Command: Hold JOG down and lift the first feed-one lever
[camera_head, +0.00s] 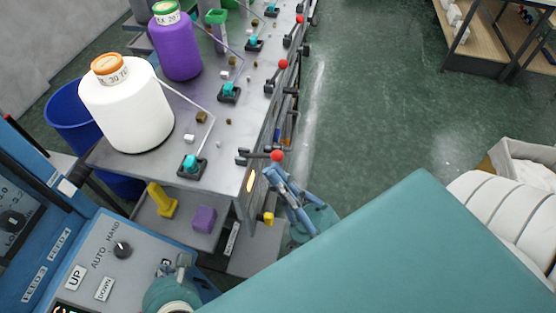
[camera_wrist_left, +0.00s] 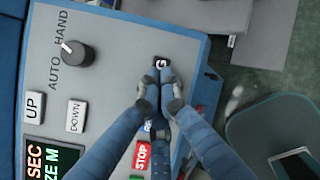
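The blue-sided control panel (camera_head: 85,262) is at the lower left of the head view. My left gripper (camera_head: 178,266) is over its right part. In the left wrist view its two fingers (camera_wrist_left: 166,76) are together and empty, with tips at a small dark key (camera_wrist_left: 160,61) showing a white "G"; the rest of its lettering is hidden. I cannot tell whether the key is pressed. The nearest feed lever has a red ball (camera_head: 277,155) at the table's right edge. My right gripper (camera_head: 274,173) is just below that ball; its finger opening is unclear.
The panel has a knob (camera_wrist_left: 77,53), UP (camera_wrist_left: 34,107), DOWN (camera_wrist_left: 76,116) and a red STOP key (camera_wrist_left: 141,155) close to my left fingers. White (camera_head: 130,110) and purple (camera_head: 175,47) yarn cones stand on the table. More red-ball levers (camera_head: 283,64) line its edge.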

